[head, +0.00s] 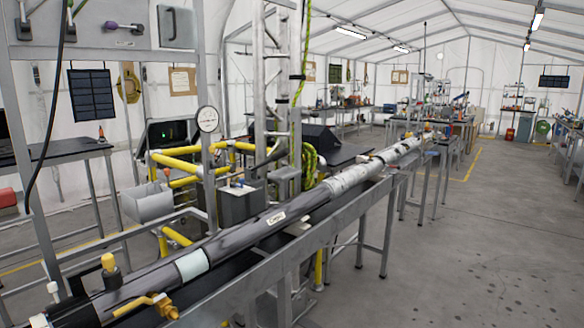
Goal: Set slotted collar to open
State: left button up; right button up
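A long dark tube (245,233) lies along a metal trough, running from the lower left towards the back right. A pale band (192,265) wraps around its near part, and a small white label (276,218) sits farther along. The far part is a silvery section (350,177) with darker joints. A brass lever valve (150,305) and a yellow knob (109,262) sit at the near end. I cannot tell for sure which part is the slotted collar, nor its setting. Neither of my grippers is in view.
The metal trough frame (300,250) stands on legs in front. Yellow pipes (185,152), a round gauge (206,119) and a grey box (240,203) stand behind the tube. Grey floor (460,260) is open on the right.

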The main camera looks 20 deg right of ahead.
aim_at(339, 181)
jog(key=i+l+u, duration=0.4)
jog(key=l, duration=0.2)
jog(key=l+u, duration=0.2)
jog(key=l, duration=0.15)
jog(key=i+l+u, duration=0.2)
jog(key=l, duration=0.15)
jog(key=k+j, duration=0.05)
jog(key=k, duration=0.05)
